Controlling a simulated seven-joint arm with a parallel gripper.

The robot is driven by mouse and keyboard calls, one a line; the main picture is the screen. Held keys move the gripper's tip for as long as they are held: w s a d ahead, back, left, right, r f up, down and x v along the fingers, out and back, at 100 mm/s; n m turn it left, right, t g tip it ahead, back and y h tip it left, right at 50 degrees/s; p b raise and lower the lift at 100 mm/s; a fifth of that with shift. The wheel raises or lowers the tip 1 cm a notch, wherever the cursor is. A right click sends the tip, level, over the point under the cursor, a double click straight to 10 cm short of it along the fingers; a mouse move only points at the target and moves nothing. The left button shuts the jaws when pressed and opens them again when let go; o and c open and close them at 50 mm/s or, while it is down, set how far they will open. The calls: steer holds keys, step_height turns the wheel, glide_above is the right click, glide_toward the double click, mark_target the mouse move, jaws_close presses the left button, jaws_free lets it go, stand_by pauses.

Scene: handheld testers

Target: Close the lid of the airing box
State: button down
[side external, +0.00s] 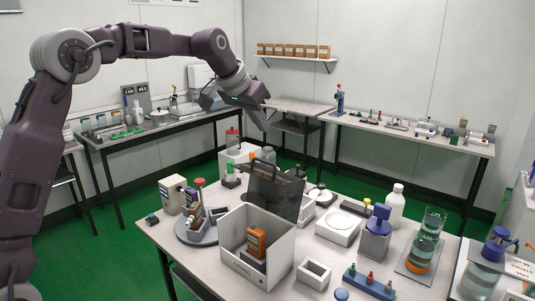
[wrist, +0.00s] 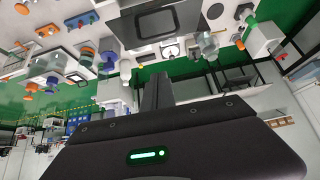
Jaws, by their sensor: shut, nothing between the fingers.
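The white airing box (side external: 234,247) stands on the near table in the side external view. Its dark see-through lid (side external: 277,192) stands raised at the box's back edge, so the box is open. An orange handheld tester (side external: 256,240) sits upright inside it. My gripper (side external: 262,124) is shut and empty, high above the lid and apart from it. In the wrist view my gripper's dark fingers (wrist: 157,90) show at the middle.
A round grey stand (side external: 193,232) with devices is left of the box. A small white open tray (side external: 313,273), a white scale-like device (side external: 339,226) and a blue-topped device (side external: 376,240) are to its right. The air above the box is clear.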

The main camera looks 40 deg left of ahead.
glide_above(270, 172)
steer(key=w, duration=0.3)
steer(key=f, duration=0.8)
steer(key=shift+s+d+f, duration=0.1)
steer(key=shift+s+f, duration=0.15)
steer(key=shift+f, duration=0.1)
steer(key=s, duration=0.2)
steer(key=shift+s+f, duration=0.2)
steer(key=shift+s, duration=0.15)
steer(key=shift+s+f, duration=0.2)
steer(key=shift+s, duration=0.45)
